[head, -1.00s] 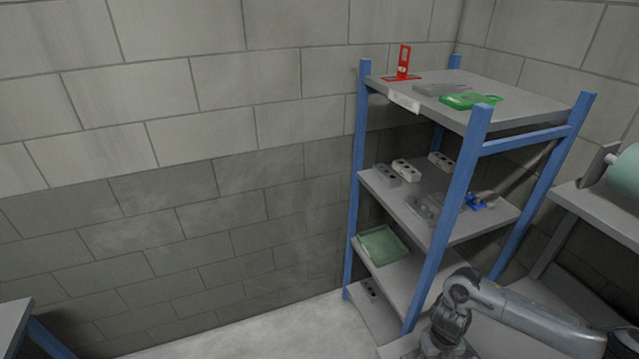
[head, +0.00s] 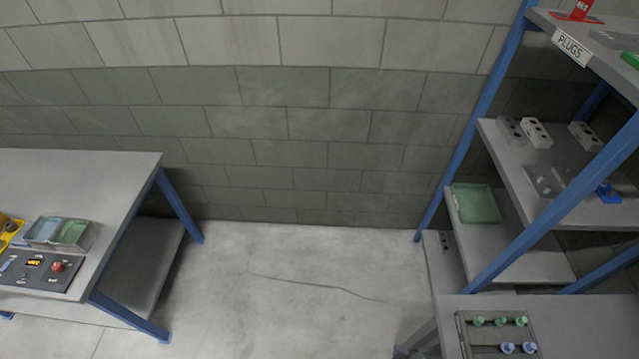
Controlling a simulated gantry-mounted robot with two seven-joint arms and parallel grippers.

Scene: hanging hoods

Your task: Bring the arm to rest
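Neither of my grippers shows in the head view. A small dark grey piece (head: 404,351) shows at the bottom edge, left of the near right table; it is too cut off to tell what it is. No arm can be made out clearly, so the pose of my arms is hidden.
A blue-legged table (head: 100,185) stands left, with a control box (head: 38,273) and a divided bin (head: 60,233). A shelf rack (head: 530,180) stands right, holding a green tray (head: 476,204). A near right table (head: 580,325) carries a peg rack (head: 497,334). Bare floor (head: 300,285) lies between.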

